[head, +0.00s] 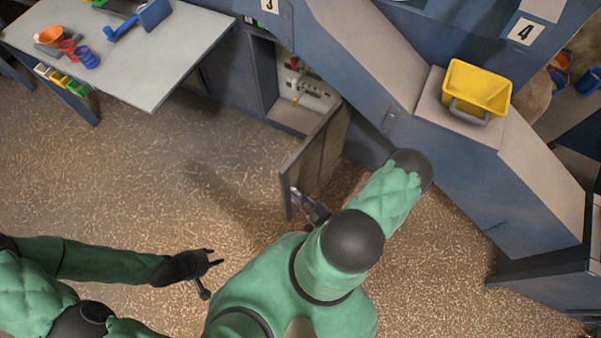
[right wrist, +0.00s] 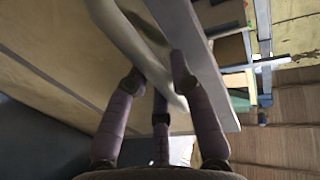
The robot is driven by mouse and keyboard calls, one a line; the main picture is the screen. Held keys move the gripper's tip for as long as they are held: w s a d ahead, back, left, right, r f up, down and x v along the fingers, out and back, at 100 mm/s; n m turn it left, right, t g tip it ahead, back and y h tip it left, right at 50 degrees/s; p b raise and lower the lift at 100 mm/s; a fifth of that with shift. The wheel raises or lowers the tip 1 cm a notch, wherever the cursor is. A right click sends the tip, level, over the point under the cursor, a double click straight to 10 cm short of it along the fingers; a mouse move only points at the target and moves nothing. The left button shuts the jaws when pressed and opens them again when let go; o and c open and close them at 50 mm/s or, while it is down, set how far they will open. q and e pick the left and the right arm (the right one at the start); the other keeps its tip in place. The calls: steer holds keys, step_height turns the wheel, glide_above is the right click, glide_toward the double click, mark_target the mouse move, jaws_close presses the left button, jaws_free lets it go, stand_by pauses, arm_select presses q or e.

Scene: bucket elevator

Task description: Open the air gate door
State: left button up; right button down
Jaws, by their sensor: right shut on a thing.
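The air gate door (head: 318,150) is a grey-blue panel that stands swung out from the cabinet (head: 285,82). Its opening shows pipes and a small yellow part (head: 296,98) inside. My right gripper (head: 312,211) is at the door's free edge, partly hidden by my right arm. In the right wrist view its fingers (right wrist: 155,85) are shut around a pale curved handle (right wrist: 135,45) on the door (right wrist: 195,55). My left gripper (head: 212,260) is open and empty over the floor at the lower left, away from the door.
A grey table (head: 160,60) with cups and small bins stands at the upper left. A yellow bucket (head: 477,88) sits on a ledge at the right. The sloped blue machine wall (head: 400,110) runs behind the door. The speckled floor left of the door is clear.

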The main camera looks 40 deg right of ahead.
steer(key=shift+a+f, duration=0.1)
steer(key=shift+a, duration=0.2)
steer(key=c, duration=1)
jaws_free()
steer(key=shift+c, duration=0.2)
steer(key=shift+d, duration=0.15)
steer(key=shift+s, duration=0.1)
steer(key=s, duration=1.1)
steer(key=shift+s+d, duration=0.2)
steer(key=shift+s, duration=0.2)
